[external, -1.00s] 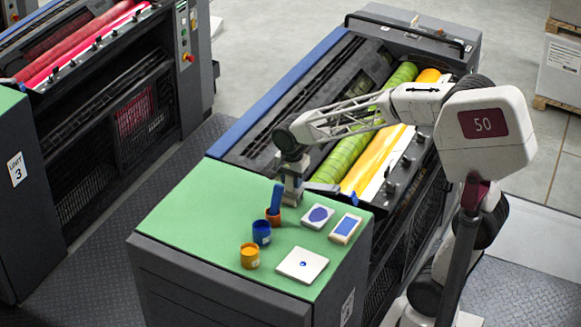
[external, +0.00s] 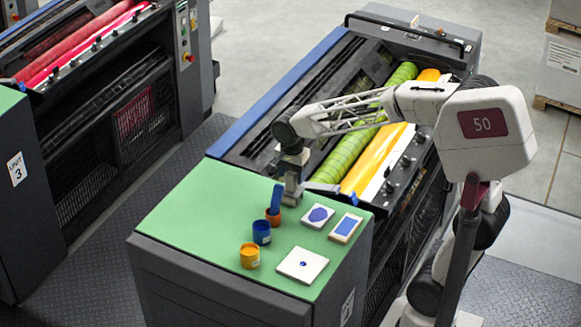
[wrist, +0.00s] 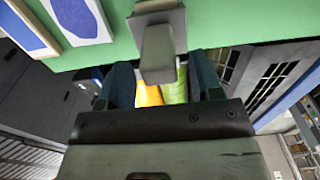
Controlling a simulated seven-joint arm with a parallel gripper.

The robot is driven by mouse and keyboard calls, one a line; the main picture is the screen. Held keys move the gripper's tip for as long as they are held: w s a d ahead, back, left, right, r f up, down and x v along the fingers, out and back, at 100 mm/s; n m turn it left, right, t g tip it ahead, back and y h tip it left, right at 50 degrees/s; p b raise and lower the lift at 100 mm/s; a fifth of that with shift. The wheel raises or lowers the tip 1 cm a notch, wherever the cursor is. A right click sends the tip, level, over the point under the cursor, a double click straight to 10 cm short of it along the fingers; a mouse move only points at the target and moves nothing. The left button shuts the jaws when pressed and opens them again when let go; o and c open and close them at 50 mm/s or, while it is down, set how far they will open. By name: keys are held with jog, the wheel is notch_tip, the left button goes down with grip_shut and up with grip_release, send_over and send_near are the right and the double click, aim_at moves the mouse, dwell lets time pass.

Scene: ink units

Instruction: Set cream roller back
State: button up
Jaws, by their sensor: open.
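I cannot make out a plain cream roller in either view. My gripper (external: 291,180) points down at the far edge of the green worktop. In the wrist view my open gripper (wrist: 163,80) shows a dark finger on each side. A grey block-like piece (wrist: 158,50) appears between the fingers; I cannot tell whether they touch it. It also shows below my gripper in the external view (external: 293,198), apparently on the worktop. The machine holds a green roller (external: 350,150) and a yellow roller (external: 377,158), side by side beyond the worktop.
A blue pot (external: 262,233) and a yellow pot (external: 249,256) stand nearer. Several pale tiles with blue patches lie right, including a square one (external: 292,272). The worktop's left side (external: 200,215) is clear.

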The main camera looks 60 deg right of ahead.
notch_tip(320, 180, up, 10)
jog(key=shift+a+f, duration=0.1)
jog(key=shift+f, duration=0.05)
dwell(0.3)
dwell(0.5)
jog(key=s+a+f+n+t, duration=0.1)
jog(key=s+a+f+n, duration=0.1)
jog(key=s+n, duration=0.4)
jog(key=s+a+f+n, duration=0.2)
jog(key=s+n, duration=0.4)
jog(key=s, duration=0.4)
jog(key=s+a+f+n+t, duration=0.1)
jog(key=s+a+f+n, duration=0.1)
jog(key=s+n, duration=0.3)
jog(key=s+f, duration=0.1)
jog(key=s, duration=0.2)
jog(key=shift+s+a+f+n+t, duration=0.2)
jog(key=shift+f+n+t, duration=0.1)
jog(key=shift+f+n, duration=0.1)
